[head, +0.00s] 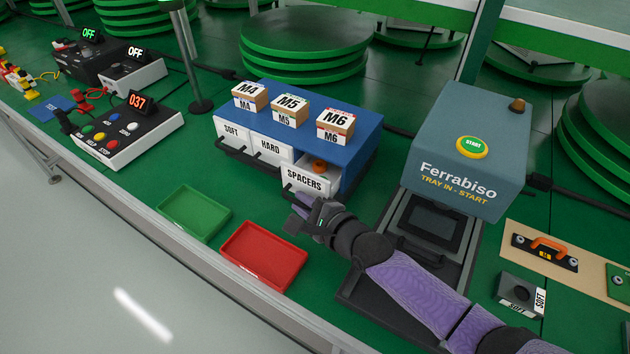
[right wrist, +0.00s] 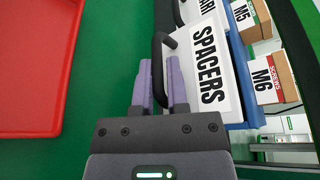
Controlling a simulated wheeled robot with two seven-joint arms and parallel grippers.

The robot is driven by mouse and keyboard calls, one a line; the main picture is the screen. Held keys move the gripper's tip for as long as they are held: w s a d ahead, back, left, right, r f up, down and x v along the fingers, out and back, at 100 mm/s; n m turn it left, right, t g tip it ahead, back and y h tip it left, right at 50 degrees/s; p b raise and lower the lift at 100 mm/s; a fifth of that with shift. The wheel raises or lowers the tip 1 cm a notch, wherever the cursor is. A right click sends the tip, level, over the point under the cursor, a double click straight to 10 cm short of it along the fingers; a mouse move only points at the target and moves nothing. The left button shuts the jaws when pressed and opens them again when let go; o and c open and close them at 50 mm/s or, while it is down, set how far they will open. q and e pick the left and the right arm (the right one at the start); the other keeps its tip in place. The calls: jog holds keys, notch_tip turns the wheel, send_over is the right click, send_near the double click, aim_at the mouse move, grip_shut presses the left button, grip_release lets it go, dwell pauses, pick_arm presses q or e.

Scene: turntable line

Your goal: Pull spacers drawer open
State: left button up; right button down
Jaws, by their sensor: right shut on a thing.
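The spacers drawer (head: 305,181) is the right one of three drawers in the blue cabinet (head: 355,150). Its white front stands out ahead of the other two, and an orange part (head: 319,166) shows in the gap behind it. In the right wrist view the front labelled SPACERS (right wrist: 208,62) fills the middle right. My right gripper (head: 300,205) is at this front, its purple fingers (right wrist: 162,85) shut on the black bar handle (right wrist: 158,45). The fingers hide part of the handle. My left gripper is not in view.
The SOFT (head: 231,133) and HARD (head: 271,148) drawers look shut. M4, M5 and M6 boxes (head: 335,124) stand on the cabinet. A green tray (head: 193,213) and a red tray (head: 264,256) lie in front. The Ferrabiso machine (head: 470,150) stands to the right.

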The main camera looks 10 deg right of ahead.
jog(key=s+a+p, duration=0.4)
jog(key=s+a, duration=0.3)
jog(key=shift+s+f, duration=0.15)
jog(key=c, duration=1)
grip_release()
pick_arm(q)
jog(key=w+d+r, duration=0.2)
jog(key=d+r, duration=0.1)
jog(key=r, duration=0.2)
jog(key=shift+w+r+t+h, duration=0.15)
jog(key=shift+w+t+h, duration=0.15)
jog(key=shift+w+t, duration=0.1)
pick_arm(e)
jog(key=shift+o, duration=0.2)
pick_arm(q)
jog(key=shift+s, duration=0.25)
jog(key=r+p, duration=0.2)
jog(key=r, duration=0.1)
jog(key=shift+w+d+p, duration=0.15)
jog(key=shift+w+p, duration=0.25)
pick_arm(e)
jog(key=v, duration=0.9)
jog(key=shift+s+d, duration=0.2)
jog(key=shift+s, duration=0.15)
